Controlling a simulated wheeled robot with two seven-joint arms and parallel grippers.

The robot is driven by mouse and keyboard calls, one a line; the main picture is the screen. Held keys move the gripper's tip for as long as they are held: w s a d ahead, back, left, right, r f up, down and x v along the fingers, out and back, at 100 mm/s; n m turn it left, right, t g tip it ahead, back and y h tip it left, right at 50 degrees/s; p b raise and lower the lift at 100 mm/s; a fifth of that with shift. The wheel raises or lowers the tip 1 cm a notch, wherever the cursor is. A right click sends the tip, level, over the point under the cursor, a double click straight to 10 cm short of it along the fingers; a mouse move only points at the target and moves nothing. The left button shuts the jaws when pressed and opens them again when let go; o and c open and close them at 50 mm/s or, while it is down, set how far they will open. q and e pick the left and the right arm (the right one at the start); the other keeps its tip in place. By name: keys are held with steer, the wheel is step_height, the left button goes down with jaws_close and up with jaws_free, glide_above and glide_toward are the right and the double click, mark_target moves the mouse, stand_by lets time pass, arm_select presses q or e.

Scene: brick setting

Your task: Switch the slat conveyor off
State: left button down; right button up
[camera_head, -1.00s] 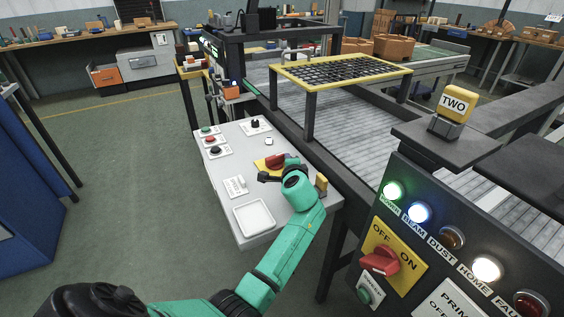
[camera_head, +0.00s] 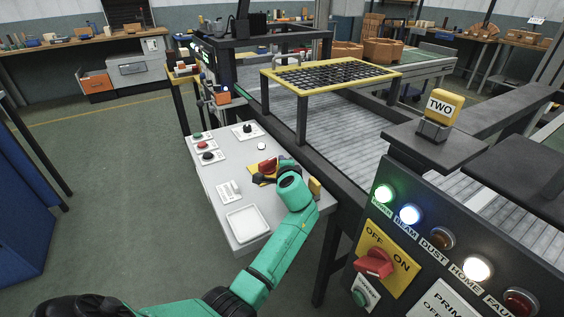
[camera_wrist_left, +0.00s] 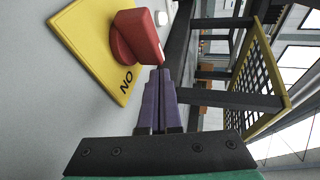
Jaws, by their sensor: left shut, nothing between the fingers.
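The slat conveyor (camera_head: 345,145) runs behind the light grey control panel (camera_head: 215,178). A red rotary switch (camera_head: 267,165) on a yellow plate sits on this panel. In the left wrist view the red knob (camera_wrist_left: 138,36) stands on its yellow plate (camera_wrist_left: 88,38), which shows the word ON. My left gripper (camera_head: 262,179) is at this switch in the head view. In the left wrist view its purple fingers (camera_wrist_left: 158,75) are shut and empty, with the tips close beside the knob's end; I cannot tell if they touch. My right gripper is not in view.
Other controls on the panel include a green button (camera_head: 197,136), a red button (camera_head: 206,145) and a black knob (camera_head: 247,128). A white tray (camera_head: 247,223) lies near its front. A dark box at right carries lamps and another red OFF/ON switch (camera_head: 374,263).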

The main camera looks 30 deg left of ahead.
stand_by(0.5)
arm_select(q)
steer(key=shift+w+a, duration=0.4)
steer(key=shift+w, duration=0.25)
stand_by(0.4)
stand_by(0.4)
steer(key=v, duration=1.4)
steer(key=shift+s+d+r+p, duration=0.15)
steer(key=shift+s+p, duration=0.1)
steer(key=shift+p, duration=0.05)
